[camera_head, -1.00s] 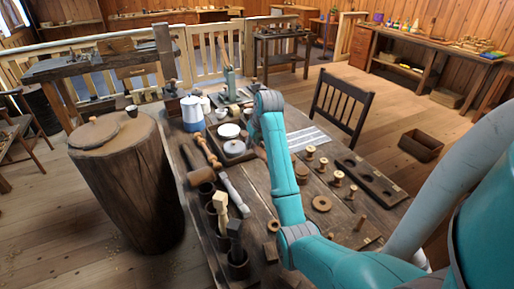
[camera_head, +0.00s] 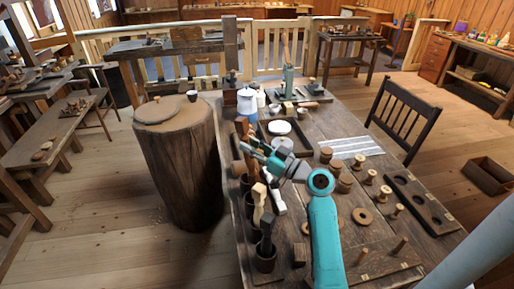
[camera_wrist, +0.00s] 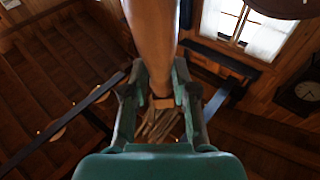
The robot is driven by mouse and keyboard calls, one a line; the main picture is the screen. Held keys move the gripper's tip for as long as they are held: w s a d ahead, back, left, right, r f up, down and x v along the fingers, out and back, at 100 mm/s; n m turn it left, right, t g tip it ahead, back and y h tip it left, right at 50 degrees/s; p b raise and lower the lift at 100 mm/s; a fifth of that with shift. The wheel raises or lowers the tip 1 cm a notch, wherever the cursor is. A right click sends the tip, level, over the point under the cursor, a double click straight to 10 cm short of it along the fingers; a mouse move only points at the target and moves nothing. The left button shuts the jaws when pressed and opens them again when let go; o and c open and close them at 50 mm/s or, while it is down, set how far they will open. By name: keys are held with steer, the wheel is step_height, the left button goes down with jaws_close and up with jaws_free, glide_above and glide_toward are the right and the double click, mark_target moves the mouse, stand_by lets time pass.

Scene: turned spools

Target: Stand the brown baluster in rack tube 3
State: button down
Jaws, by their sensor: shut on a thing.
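The brown baluster (camera_head: 242,131) stands roughly upright in the jaws of my gripper (camera_head: 252,151), at the left side of the table. In the wrist view the brown baluster (camera_wrist: 152,45) runs between the two fingers of my gripper (camera_wrist: 158,92), which are shut on it. Dark rack tubes line the left table edge. The near tube (camera_head: 264,264) holds a dark piece, and the middle tube (camera_head: 250,209) holds a pale wooden piece. The far tube is partly hidden near my gripper. I cannot tell whether the baluster's lower end is inside a tube. No tube numbers are readable.
A pale turned piece (camera_head: 277,201) lies right of the tubes. A tray with white lids (camera_head: 280,128) and a blue-white pot (camera_head: 246,102) stand farther back. Several spools and a dark holed board (camera_head: 420,205) are at the right. A stump (camera_head: 180,165) stands left of the table.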

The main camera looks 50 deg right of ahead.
steer(key=s+a+r+t, duration=0.2)
steer(key=s+r, duration=0.1)
steer(key=s, duration=0.1)
glide_above(257, 178)
steer(key=s+a, duration=0.2)
steer(key=shift+h, duration=0.3)
steer(key=shift+w+f, duration=0.15)
steer(key=shift+f, duration=2.35)
steer(key=shift+d+f, duration=0.1)
steer(key=shift+f, duration=0.35)
steer(key=shift+f, duration=0.5)
steer(key=shift+f, duration=1.3)
steer(key=shift+f, duration=0.15)
steer(key=shift+f, duration=1.35)
